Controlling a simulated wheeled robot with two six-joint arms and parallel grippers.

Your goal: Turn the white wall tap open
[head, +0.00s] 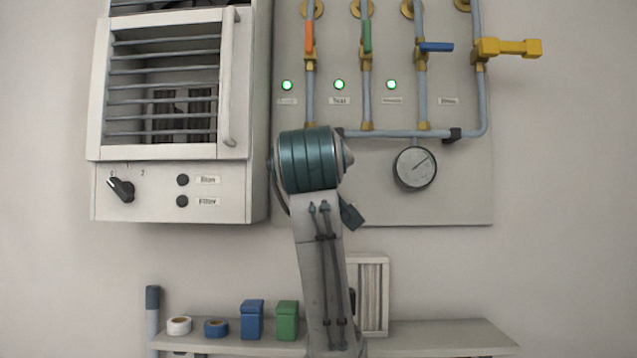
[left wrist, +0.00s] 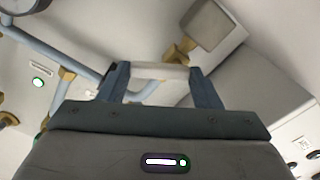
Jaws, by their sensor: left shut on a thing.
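In the left wrist view my left gripper (left wrist: 160,84) has its two fingers closed on the ends of a short white bar (left wrist: 155,71), which looks like the white tap's handle. The bar lies across between the fingertips, in front of blue-grey pipes and brass fittings. In the head view my arm's teal wrist (head: 308,160) stands in front of the pipe panel and hides the gripper and the white tap. I cannot tell the handle's turn from there. My right gripper is in neither view.
Above on the panel (head: 455,195) are orange (head: 309,37), green (head: 367,37), blue (head: 436,47) and yellow (head: 512,47) tap handles. A gauge (head: 415,168) hangs right of my wrist. A louvred white cabinet (head: 245,195) is close on the left. A shelf (head: 440,338) is below.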

